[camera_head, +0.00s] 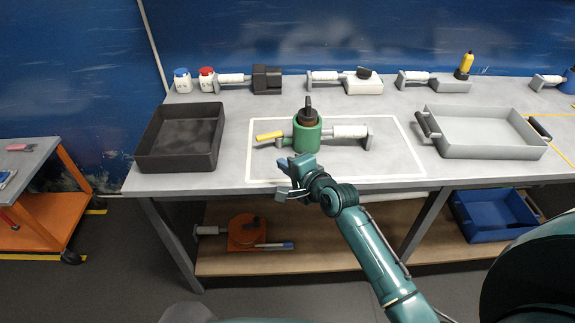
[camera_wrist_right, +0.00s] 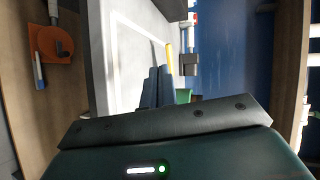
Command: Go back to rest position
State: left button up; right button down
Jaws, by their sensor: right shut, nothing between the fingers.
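My right gripper (camera_head: 292,180) is at the front edge of the workbench (camera_head: 350,183), just in front of the white-outlined area. Its fingers (camera_wrist_right: 157,88) show together in the right wrist view, with nothing between them. Behind it, inside the outline, stands a green vessel (camera_head: 307,138) with a black top. A yellow piece (camera_head: 270,135) is to the left of the vessel and a white cylinder (camera_head: 350,131) with a grey end is to its right. My left gripper is not in view.
A black tray (camera_head: 213,155) stands left on the bench and a grey tray (camera_head: 485,150) right. Several bottles and devices line the back. On the lower shelf are an orange device (camera_head: 244,236) and a blue crate (camera_head: 495,232). An orange cart (camera_head: 58,212) stands at left.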

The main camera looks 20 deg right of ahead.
jog(key=shift+s+r, duration=0.1)
jog(key=shift+s, duration=0.45)
pick_arm(q)
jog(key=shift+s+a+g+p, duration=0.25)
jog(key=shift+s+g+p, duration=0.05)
jog(key=shift+p, duration=0.55)
pick_arm(e)
jog(key=s+a+f+n+g, duration=0.1)
jog(key=s+f+n, duration=0.3)
jog(key=s+n, duration=0.5)
jog(key=s+a+f+n+g, duration=0.2)
jog(key=s+f+n, duration=0.3)
jog(key=s, duration=1.1)
jog(key=n, duration=0.3)
jog(key=shift+s+a+f+n+h, duration=0.15)
jog(key=shift+s+a+n+h, duration=0.15)
jog(key=shift+n, duration=0.1)
